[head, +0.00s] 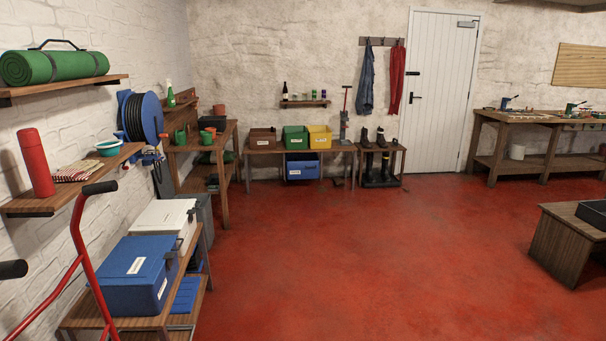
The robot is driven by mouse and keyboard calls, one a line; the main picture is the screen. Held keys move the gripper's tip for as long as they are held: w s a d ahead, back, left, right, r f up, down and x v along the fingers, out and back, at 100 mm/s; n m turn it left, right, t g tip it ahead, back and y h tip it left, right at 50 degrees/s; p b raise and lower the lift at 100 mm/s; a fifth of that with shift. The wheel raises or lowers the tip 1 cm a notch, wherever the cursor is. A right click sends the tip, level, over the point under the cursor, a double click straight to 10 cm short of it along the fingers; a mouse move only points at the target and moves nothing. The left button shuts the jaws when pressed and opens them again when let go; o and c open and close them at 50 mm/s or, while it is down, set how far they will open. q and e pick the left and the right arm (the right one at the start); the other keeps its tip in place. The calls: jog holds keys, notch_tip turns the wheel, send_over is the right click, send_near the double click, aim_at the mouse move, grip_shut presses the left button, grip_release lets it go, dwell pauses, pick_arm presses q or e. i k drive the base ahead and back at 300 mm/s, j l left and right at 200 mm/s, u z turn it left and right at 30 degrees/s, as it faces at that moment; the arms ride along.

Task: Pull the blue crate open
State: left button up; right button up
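A blue crate (302,169) with a white label sits beneath the top of the low wooden bench (341,145) at the back wall. It looks pushed in under the bench top, and its upper part is in shadow. Nearer, at the lower left, a blue lidded box (128,290) with white labels stands on a wooden shelf unit, its lid down. Neither of my grippers is in the head view, and no arm shows near either blue container.
A brown crate (262,138), a green crate (295,137) and a yellow crate (320,136) stand on the bench. A boot rack (380,160) is to its right. Red tubing with black grips (82,255) rises at the near left. The red floor (350,250) is clear.

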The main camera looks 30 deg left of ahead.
aim_at(307, 165)
jog(key=i+j+u, duration=1)
jog(key=i, duration=0.6)
jog(key=i+l+u, duration=0.1)
jog(key=i+u, duration=0.2)
jog(key=i, duration=5.15)
